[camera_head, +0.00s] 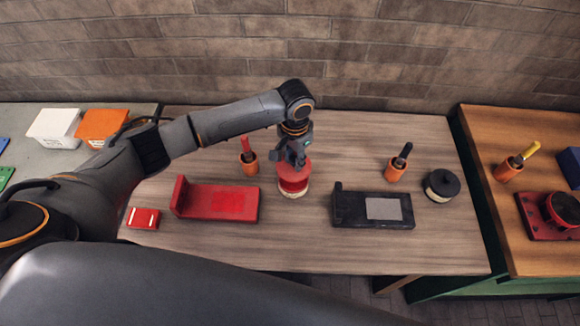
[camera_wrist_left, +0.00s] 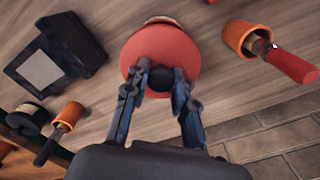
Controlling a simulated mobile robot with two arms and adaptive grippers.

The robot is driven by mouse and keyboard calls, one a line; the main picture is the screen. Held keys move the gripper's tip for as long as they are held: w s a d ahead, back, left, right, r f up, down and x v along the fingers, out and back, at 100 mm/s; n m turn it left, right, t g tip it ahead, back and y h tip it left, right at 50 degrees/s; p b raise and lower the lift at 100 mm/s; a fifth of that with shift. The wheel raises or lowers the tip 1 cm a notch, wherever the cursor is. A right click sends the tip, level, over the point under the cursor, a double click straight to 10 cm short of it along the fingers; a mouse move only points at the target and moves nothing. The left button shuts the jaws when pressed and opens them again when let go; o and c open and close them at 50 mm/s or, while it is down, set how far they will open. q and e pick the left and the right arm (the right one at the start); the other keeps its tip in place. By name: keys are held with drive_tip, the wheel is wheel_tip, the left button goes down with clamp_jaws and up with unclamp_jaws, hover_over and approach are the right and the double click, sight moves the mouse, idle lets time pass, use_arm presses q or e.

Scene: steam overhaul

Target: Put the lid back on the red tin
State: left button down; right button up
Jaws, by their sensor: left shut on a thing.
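The red tin (camera_head: 293,191), with a cream band, stands near the middle of the wooden table. Its round red lid (camera_wrist_left: 160,45) has a black knob (camera_wrist_left: 159,82) at its centre. My left gripper (camera_head: 293,160) points down over the tin and is shut on the lid's knob; it also shows in the left wrist view (camera_wrist_left: 160,76), with a finger on each side of the knob. The lid is over the tin, roughly level. I cannot tell whether it touches the tin's rim. My right gripper is not in view.
An orange cup with a red-handled tool (camera_head: 249,164) stands close left of the tin. A red holder (camera_head: 217,202) lies front left and a black holder (camera_head: 372,209) right. A black tin (camera_head: 442,185) stands at the far right. Bare table lies in front.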

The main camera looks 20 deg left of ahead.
use_arm(q)
drive_tip(key=shift+w+f, duration=0.1)
drive_tip(key=shift+w, duration=0.1)
drive_tip(key=shift+f, duration=0.1)
drive_tip(key=shift+s+f+b, duration=0.1)
drive_tip(key=shift+f+b, duration=0.3)
drive_tip(key=shift+b, duration=0.35)
wheel_tip(320, 180, down, 3)
drive_tip(key=b, duration=0.4)
drive_tip(key=shift+a+f, duration=0.1)
drive_tip(key=shift+f, duration=1)
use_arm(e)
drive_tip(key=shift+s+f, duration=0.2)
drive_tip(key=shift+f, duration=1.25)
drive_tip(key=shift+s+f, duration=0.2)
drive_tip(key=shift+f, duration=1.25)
use_arm(q)
drive_tip(key=shift+r+p, duration=0.1)
drive_tip(key=shift+p, duration=0.45)
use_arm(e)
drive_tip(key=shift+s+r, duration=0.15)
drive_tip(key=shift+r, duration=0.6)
use_arm(q)
drive_tip(key=shift+f+p, duration=0.2)
drive_tip(key=shift+p, duration=0.7)
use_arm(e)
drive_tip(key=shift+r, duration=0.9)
